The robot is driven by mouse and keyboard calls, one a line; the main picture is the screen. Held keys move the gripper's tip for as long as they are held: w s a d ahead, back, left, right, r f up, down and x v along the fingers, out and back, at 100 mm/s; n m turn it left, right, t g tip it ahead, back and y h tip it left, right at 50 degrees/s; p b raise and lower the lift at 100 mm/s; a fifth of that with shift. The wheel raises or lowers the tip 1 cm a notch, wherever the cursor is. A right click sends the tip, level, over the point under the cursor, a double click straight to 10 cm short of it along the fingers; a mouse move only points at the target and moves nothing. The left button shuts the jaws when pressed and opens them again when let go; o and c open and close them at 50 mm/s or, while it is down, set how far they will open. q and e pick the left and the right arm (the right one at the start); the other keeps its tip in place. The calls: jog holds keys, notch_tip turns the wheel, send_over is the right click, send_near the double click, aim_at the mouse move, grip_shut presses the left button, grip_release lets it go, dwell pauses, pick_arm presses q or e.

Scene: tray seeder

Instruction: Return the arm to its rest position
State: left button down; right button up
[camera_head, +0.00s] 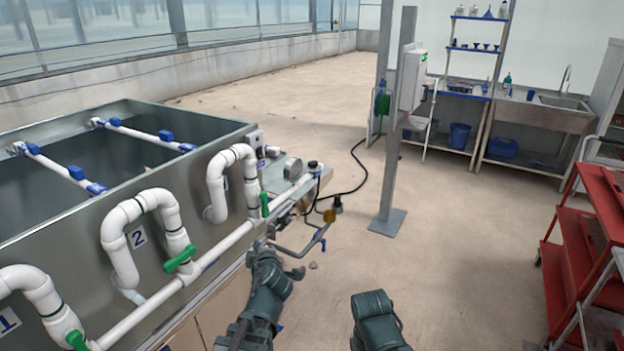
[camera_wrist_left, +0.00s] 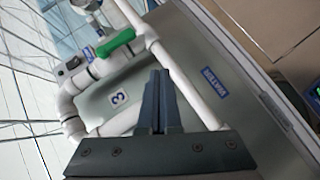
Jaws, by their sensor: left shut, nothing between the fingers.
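My left gripper (camera_wrist_left: 161,76) is shut and empty, with its two dark fingers pressed together in the wrist view. In the head view my left arm (camera_head: 262,295) reaches up from the bottom beside the right end of the metal tank, and the gripper end is small and partly hidden by the arm. My right arm (camera_head: 377,318) shows only as a dark link at the bottom edge, and its gripper is out of the picture.
The tank (camera_head: 222,141) carries white pipes (camera_head: 137,212) with green valve handles (camera_head: 180,259); one handle (camera_wrist_left: 116,43) is near the fingers in the wrist view. A post (camera_head: 394,140) stands ahead, a red cart (camera_head: 577,270) at right. The floor between is clear.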

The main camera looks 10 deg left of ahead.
pick_arm(q)
jog(key=s+d+f+m+g+h, duration=0.1)
jog(key=s+d+f+m+g, duration=0.3)
jog(key=s+d+m, duration=0.2)
jog(key=s+d+f+m+g+h+p, duration=0.1)
jog(key=s+d+f+m+g+h, duration=0.1)
jog(key=s+d+f+m+g, duration=0.2)
jog(key=s+d+f+m+g+h+p, duration=0.1)
jog(key=s+d+f+m+g, duration=0.3)
jog(key=s+d+m, duration=0.5)
jog(key=s+m+h, duration=0.1)
jog(key=s+m, duration=0.1)
jog(key=m, duration=0.1)
jog(key=shift+s+d+m, duration=0.35)
jog(key=shift+m, duration=0.05)
jog(key=shift+f, duration=0.1)
dwell(1.1)
